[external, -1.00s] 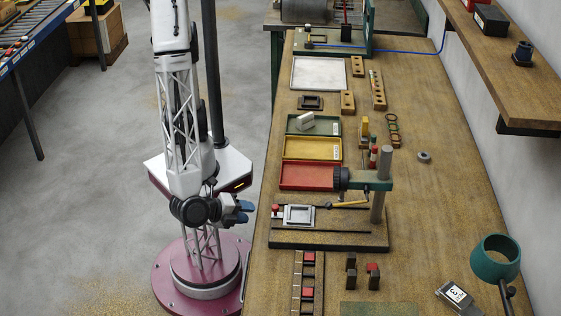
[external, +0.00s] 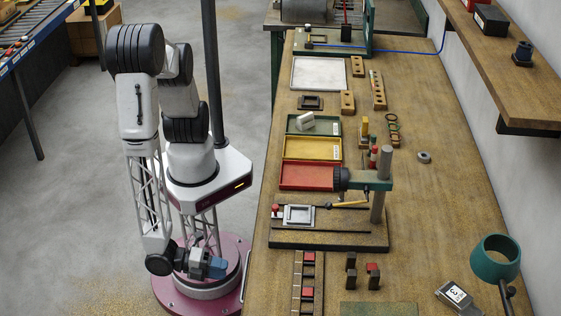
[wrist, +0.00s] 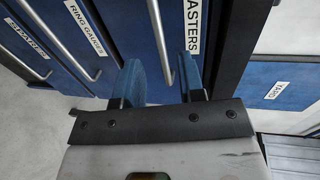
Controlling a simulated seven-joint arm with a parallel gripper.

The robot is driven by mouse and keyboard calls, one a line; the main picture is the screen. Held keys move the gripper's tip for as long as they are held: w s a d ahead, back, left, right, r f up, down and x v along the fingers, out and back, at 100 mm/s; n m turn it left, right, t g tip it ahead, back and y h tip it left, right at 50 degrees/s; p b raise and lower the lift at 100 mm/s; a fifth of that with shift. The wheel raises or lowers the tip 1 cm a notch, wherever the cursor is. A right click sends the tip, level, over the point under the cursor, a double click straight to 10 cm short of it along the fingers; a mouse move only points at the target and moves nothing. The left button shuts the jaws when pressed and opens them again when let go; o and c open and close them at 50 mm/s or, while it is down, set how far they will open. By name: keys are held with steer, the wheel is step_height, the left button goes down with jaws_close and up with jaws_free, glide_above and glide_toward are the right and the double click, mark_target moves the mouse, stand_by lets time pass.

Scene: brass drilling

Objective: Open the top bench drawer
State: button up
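In the wrist view the bench's blue drawer fronts stand side by side, turned sideways. The drawer whose label reads "…ASTERS" (wrist: 192,28) lies nearest the dark edge strip and looks like the top one. Its grey bar handle (wrist: 160,40) runs down the picture to between my fingertips. My gripper (wrist: 160,80) is open with blue fingers, one on each side of the handle's lower end in the picture; I cannot tell how near it is in depth. All drawers look shut. In the external view my gripper (external: 218,268) is low beside the bench's left edge, and the drawer fronts are hidden.
A blue panel marked "YARD" (wrist: 276,90) is at the right. The bench top (external: 440,210) carries trays and a drill stand (external: 330,240). Floor left of my base is clear.

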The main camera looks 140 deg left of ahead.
mark_target(245, 273)
steer(key=shift+w+a+f, duration=0.1)
steer(key=shift+w, duration=0.05)
stand_by(0.4)
steer(key=shift+x, duration=3.7)
jaws_close()
